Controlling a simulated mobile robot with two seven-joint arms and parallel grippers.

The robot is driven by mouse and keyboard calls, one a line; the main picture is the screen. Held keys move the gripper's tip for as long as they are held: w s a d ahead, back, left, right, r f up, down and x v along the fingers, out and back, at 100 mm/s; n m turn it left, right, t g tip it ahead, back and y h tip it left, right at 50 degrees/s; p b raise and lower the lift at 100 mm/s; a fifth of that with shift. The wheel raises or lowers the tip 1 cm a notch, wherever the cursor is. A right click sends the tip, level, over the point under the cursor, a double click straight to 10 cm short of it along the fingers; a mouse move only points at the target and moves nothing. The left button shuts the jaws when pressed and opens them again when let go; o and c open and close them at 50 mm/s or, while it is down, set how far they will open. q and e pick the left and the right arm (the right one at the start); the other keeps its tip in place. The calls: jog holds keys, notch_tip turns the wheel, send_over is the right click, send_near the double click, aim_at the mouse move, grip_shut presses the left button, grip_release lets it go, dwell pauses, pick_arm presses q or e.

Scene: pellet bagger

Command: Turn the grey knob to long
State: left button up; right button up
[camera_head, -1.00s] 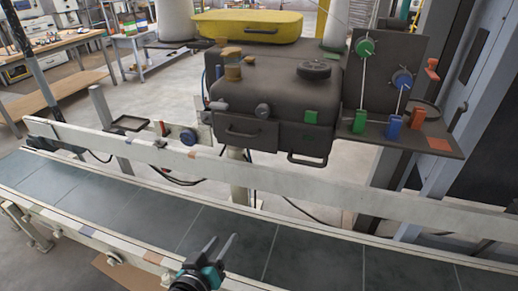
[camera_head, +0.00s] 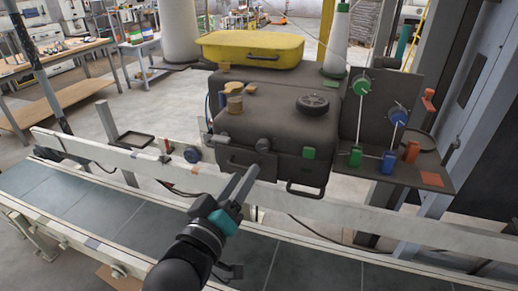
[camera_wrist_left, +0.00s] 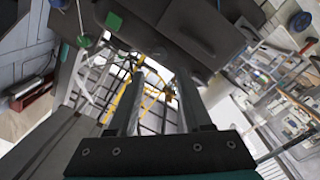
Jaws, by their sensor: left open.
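The small grey knob (camera_head: 263,145) sits on the front face of the dark machine (camera_head: 285,127), left of a green block. Any marking for long is too small to read. My left gripper (camera_head: 246,180) is open and empty, in front of and below the knob, over the conveyor's rail. Its fingers point up towards the machine front. My right gripper is not in view.
A black round knob (camera_head: 313,104) is on the machine's top. The green block (camera_head: 308,153) and a loop handle (camera_head: 305,189) are right of the grey knob. A blue knob (camera_head: 192,154) is on the white rail (camera_head: 110,158). The conveyor belt (camera_head: 110,217) is clear at left.

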aim_at(261, 149)
pick_arm(q)
jog(key=x, duration=0.9)
jog(key=shift+w+d, duration=0.15)
jog(key=shift+w, duration=0.15)
jog(key=shift+c, duration=0.3)
grip_shut()
